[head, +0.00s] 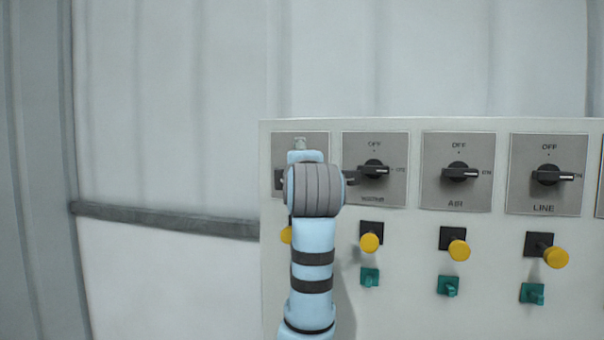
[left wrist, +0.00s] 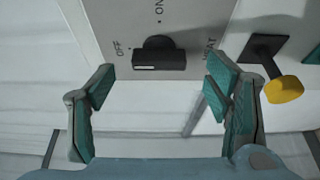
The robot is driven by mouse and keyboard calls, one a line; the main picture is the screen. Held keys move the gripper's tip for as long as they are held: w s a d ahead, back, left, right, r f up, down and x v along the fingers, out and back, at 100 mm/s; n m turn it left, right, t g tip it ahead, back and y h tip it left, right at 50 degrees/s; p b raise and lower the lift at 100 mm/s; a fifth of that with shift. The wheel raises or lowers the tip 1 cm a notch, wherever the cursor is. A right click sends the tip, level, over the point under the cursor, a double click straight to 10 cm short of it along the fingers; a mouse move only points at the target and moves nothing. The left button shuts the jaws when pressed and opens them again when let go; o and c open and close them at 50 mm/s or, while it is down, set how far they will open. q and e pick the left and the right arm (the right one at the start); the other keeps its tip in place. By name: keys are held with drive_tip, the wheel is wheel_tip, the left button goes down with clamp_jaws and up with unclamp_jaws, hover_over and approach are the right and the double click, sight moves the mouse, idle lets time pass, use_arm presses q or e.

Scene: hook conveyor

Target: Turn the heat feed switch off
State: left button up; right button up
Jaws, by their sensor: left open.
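The heat feed switch (left wrist: 158,60) is a black rotary knob on a grey plate marked OFF, ON and HEAT, at the top of the left wrist view. Its bar lies along the OFF–HEAT line, with its white mark on the OFF side. My left gripper (left wrist: 160,88) is open, its teal-padded fingers spread to either side below the knob in the picture. I see no contact with the knob. In the head view my left arm covers most of the heat plate (head: 318,139), and the knob and fingertips are largely hidden. My right gripper is in neither view.
Yellow buttons (head: 458,250) and green knobs (head: 448,285) stick out below. Left of the panel is a bare wall (head: 165,120).

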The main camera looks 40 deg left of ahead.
use_arm(q)
drive_tip(key=v, duration=0.9)
drive_tip(key=shift+w, duration=0.1)
